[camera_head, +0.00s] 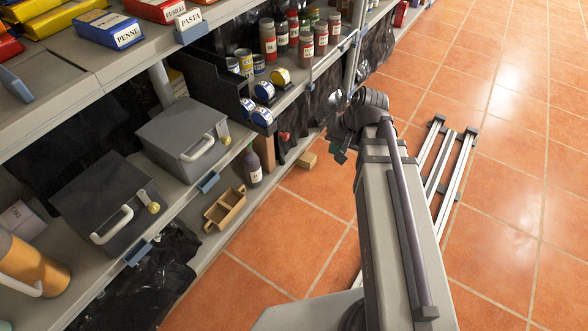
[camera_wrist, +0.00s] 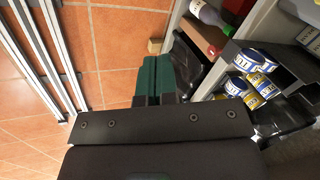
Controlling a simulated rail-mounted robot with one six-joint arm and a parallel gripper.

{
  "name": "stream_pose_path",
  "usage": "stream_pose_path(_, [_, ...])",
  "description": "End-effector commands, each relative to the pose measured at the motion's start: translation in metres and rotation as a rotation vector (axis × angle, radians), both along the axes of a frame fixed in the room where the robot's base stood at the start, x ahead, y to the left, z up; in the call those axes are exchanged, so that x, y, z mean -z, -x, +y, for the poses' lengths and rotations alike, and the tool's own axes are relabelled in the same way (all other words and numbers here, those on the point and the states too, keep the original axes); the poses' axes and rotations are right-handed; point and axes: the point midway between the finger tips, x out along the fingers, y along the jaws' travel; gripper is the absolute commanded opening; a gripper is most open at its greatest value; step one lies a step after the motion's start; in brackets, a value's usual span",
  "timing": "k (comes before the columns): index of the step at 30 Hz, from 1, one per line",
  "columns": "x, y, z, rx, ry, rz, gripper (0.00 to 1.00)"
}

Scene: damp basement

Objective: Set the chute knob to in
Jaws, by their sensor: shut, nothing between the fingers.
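My gripper (camera_head: 339,156) is at the end of the arm, out over the floor in front of the shelf. In the wrist view its green fingers (camera_wrist: 153,82) are together and hold nothing. A black stepped chute (camera_head: 228,98) with blue- and yellow-labelled cans (camera_head: 264,91) stands on the middle shelf, left of the gripper. Part of the chute (camera_wrist: 236,52) shows at the right in the wrist view. I cannot clearly make out a knob on the chute or its setting. A small red thing (camera_head: 284,136) shows below the chute's right side, too small to identify.
Two grey boxes with handles (camera_head: 183,137) (camera_head: 103,207) stand left of the chute, with brass knobs (camera_head: 153,207). A dark bottle (camera_head: 252,167), wooden tray (camera_head: 225,208) and wooden block (camera_head: 307,160) are low down. Jars (camera_head: 268,40) stand behind.

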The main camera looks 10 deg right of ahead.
Motion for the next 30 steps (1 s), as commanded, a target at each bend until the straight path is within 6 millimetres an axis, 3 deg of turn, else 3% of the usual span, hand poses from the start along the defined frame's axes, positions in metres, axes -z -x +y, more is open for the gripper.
stream_pose_path(1, [0.056, -0.014, -0.006, 0.055, -0.057, -0.032, 0.00])
stream_pose_path(4, [0.080, -0.039, -0.010, 0.171, -0.191, -0.100, 0.00])
stream_pose_path(6, [0.078, -0.060, -0.010, 0.263, -0.308, -0.152, 0.00])
stream_pose_path(8, [0.049, -0.074, -0.003, 0.329, -0.400, -0.185, 0.00])
stream_pose_path(14, [0.044, -0.079, 0.000, 0.393, -0.452, -0.194, 0.00])
stream_pose_path(20, [0.064, -0.091, 0.011, 0.390, -0.449, -0.193, 0.00])
stream_pose_path(30, [0.117, -0.129, 0.050, 0.387, -0.448, -0.194, 0.00])
